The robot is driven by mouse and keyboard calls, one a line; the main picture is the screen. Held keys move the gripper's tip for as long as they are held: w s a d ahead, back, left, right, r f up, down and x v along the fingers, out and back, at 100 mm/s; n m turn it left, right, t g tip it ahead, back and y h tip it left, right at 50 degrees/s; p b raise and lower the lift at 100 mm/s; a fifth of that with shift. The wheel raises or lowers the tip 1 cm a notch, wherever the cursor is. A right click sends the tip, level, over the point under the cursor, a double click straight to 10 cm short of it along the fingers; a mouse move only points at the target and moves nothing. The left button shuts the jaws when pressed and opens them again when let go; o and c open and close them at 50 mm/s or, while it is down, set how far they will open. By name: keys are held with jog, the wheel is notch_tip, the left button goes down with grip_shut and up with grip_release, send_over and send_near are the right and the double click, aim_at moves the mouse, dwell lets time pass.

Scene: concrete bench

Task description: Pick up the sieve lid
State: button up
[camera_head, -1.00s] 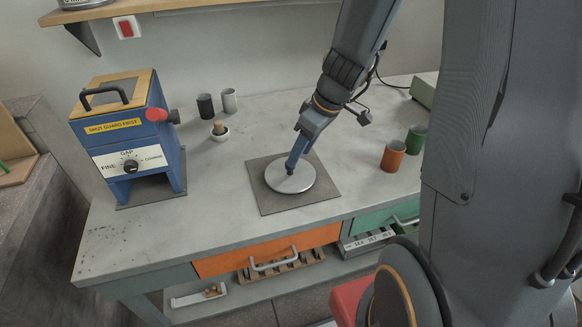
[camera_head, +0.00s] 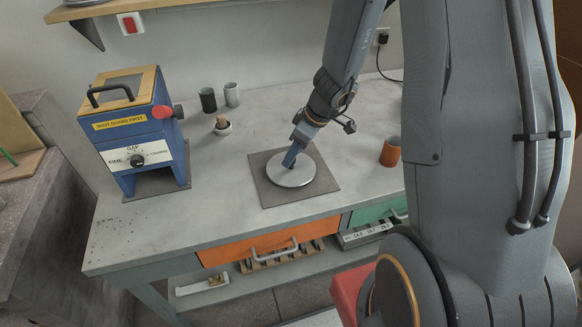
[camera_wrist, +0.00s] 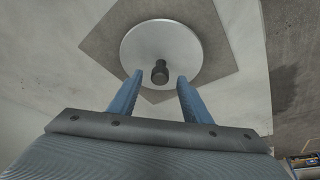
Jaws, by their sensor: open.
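The sieve lid (camera_head: 299,173) is a round, pale metal disc lying flat on a dark square mat (camera_head: 323,185) on the bench. In the wrist view the lid (camera_wrist: 140,45) has a dark knob (camera_wrist: 160,71) standing at its middle. My gripper (camera_head: 290,163) is over the lid in the head view and hides its knob. In the wrist view my gripper (camera_wrist: 158,80) has its two blue fingers apart, one on each side of the knob's line, with the knob at or just beyond the tips. I cannot tell the exact height of the tips above the lid.
A blue machine (camera_head: 137,130) with a red knob stands at the left of the bench. An orange cup (camera_head: 390,152) is at the right. The bench left of the mat is clear.

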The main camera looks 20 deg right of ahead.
jog(key=shift+w+a+f, duration=0.1)
jog(key=shift+w+f, duration=0.05)
jog(key=shift+f, duration=0.3)
grip_shut()
jog(key=shift+r, duration=0.1)
